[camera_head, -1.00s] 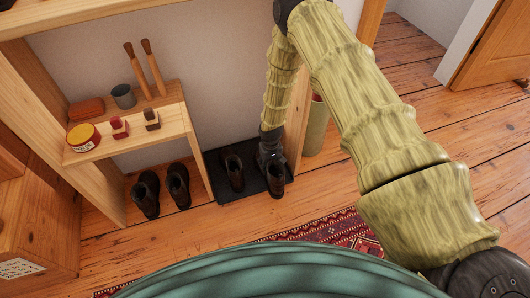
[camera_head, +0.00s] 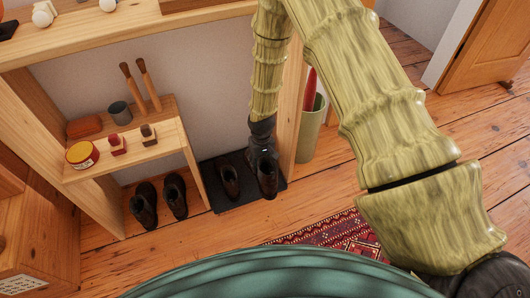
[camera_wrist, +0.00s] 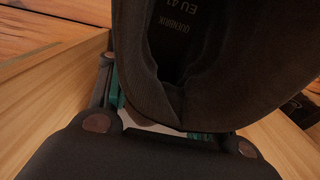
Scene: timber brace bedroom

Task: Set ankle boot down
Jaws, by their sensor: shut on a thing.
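My gripper (camera_head: 263,150) is shut on a dark ankle boot (camera_head: 267,180) over the right part of a black mat (camera_head: 215,203). The boot is roughly upright, toe toward the front. I cannot tell whether its sole touches the mat. In the wrist view the boot's open collar (camera_wrist: 140,55) fills the upper middle, with "EU 41" lettering inside; the fingertips are mostly hidden by it. A second dark boot (camera_head: 229,182) stands on the mat just left of the held one, with a narrow gap between them.
Two more dark boots (camera_head: 144,206) (camera_head: 175,196) stand left of the mat under a small wooden shelf (camera_head: 160,152) with brushes and tins. A wooden upright (camera_head: 291,125) and a green bin (camera_head: 311,133) are close on the right. A red patterned rug (camera_head: 335,232) lies in front.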

